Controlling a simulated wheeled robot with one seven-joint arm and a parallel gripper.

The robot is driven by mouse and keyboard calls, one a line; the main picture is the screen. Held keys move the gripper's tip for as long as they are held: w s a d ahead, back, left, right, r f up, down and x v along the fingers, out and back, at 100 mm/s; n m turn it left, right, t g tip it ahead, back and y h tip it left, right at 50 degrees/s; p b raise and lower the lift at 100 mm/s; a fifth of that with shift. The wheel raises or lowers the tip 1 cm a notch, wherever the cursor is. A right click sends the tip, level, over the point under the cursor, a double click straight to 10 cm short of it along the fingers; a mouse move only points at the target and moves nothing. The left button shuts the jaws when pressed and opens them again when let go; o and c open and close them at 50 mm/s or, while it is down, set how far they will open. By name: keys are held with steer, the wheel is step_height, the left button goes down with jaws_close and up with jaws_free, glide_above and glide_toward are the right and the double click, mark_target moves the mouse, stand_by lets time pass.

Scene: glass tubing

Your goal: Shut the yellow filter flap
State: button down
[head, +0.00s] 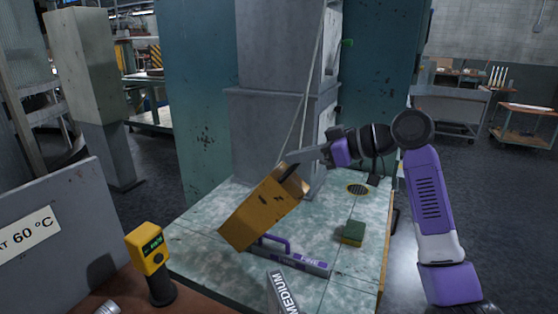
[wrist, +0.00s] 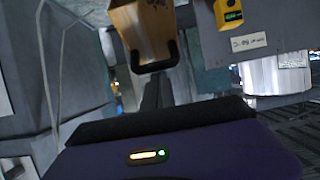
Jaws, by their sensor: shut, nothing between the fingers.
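The yellow filter flap (head: 262,208) is a worn yellow, box-like piece. It sticks out tilted in front of the grey column, above the tiled surface, so it stands open. In the wrist view the flap (wrist: 142,25) is at the top, with a dark U-shaped handle (wrist: 154,66) on its near end. My gripper (head: 293,164) is shut and empty. In the head view it is at the flap's upper right end; I cannot tell whether it touches. In the wrist view the dark fingers (wrist: 155,93) point toward the flap below its handle.
A purple-handled piece marked FINE (head: 290,258) lies below the flap. A green and yellow sponge (head: 352,233) and a round yellow grate (head: 358,189) are to the right. A yellow meter (head: 150,258) stands at front left. The grey column (head: 270,125) rises behind.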

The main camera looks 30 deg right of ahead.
steer(key=s+d+f+t+y+b, duration=0.2)
steer(key=s+d+f+b, duration=0.2)
steer(key=f+b, duration=0.4)
steer(key=s+d+f+t+y+b, duration=0.2)
steer(key=s+f+b, duration=0.4)
steer(key=b, duration=0.7)
steer(key=s+d+f+t+y+b, duration=0.1)
steer(key=s+d+f+t+b, duration=0.3)
steer(key=f+b, duration=0.7)
steer(key=shift+s+d+f+y, duration=0.1)
steer(key=shift+s+d+y, duration=0.3)
steer(key=shift+s+d, duration=0.6)
steer(key=f+b, duration=0.1)
steer(key=b, duration=0.1)
steer(key=f+b, duration=0.1)
steer(key=b, duration=0.1)
steer(key=shift+s+f+t+y, duration=0.2)
steer(key=shift+s+t+y, duration=0.1)
steer(key=shift+s+t, duration=0.1)
